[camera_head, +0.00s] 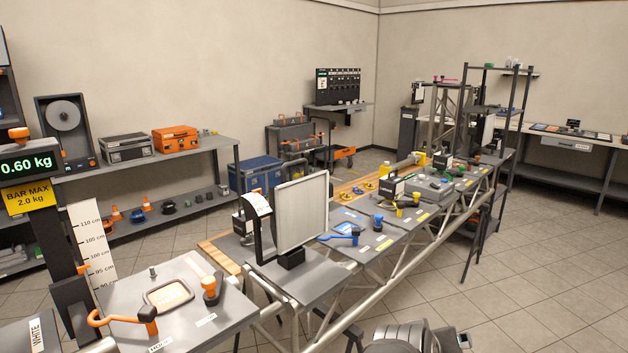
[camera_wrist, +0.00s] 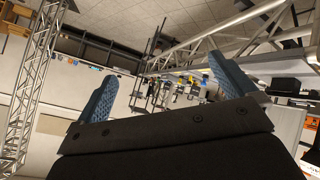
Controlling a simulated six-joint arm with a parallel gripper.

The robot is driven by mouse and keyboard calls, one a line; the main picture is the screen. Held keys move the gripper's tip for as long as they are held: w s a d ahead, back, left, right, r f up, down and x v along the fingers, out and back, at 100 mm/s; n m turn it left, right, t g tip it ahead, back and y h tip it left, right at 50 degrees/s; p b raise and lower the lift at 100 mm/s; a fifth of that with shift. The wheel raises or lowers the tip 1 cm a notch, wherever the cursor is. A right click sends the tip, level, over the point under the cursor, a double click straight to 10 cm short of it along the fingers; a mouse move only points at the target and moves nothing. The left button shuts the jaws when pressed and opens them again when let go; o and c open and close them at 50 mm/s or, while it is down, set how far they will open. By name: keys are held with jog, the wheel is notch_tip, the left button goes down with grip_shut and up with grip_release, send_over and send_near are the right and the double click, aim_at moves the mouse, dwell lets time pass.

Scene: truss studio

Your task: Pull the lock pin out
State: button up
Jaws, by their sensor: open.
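I cannot tell for sure which part is the lock pin.
A long truss bench (camera_head: 420,237) runs from near left to far right, carrying a pale upright panel (camera_head: 301,221). A scale display (camera_head: 28,163) stands at the left. Shelves with cases (camera_head: 176,139) line the back wall. Tiled floor (camera_head: 540,280) at the right is clear.

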jog(key=shift+c, duration=1.3)
jog(key=w, duration=0.1)
jog(key=w+a, duration=0.1)
jog(key=w, duration=0.1)
jog(key=shift+a+r+n+y, duration=0.15)
jog(key=shift+r+n+y, duration=0.2)
jog(key=shift+n+y, duration=0.05)
jog(key=c, duration=0.7)
jog(key=w+a+r+n+t+y, duration=0.2)
jog(key=w+a+r+n+y, duration=0.15)
jog(key=w+a, duration=0.65)
jog(key=shift+c, duration=0.2)
jog(key=w+a+r+n+y, duration=0.1)
jog(key=w+a+r+y, duration=0.1)
jog(key=w+a+r, duration=0.3)
jog(key=w+a+r+n+t+y, duration=0.1)
jog(key=w+a+y, duration=0.1)
jog(key=a, duration=0.5)
jog(key=w+a+r+n+y, duration=0.1)
jog(key=w+a+r+y, duration=0.2)
jog(key=a, duration=0.4)
jog(key=n+g+y, duration=0.4)
jog(key=n+y, duration=0.3)
jog(key=y, duration=0.5)
send_near(22, 133)
jog(key=shift+h, duration=0.25)
jog(key=x, duration=1.2)
jog(key=shift+r, duration=0.2)
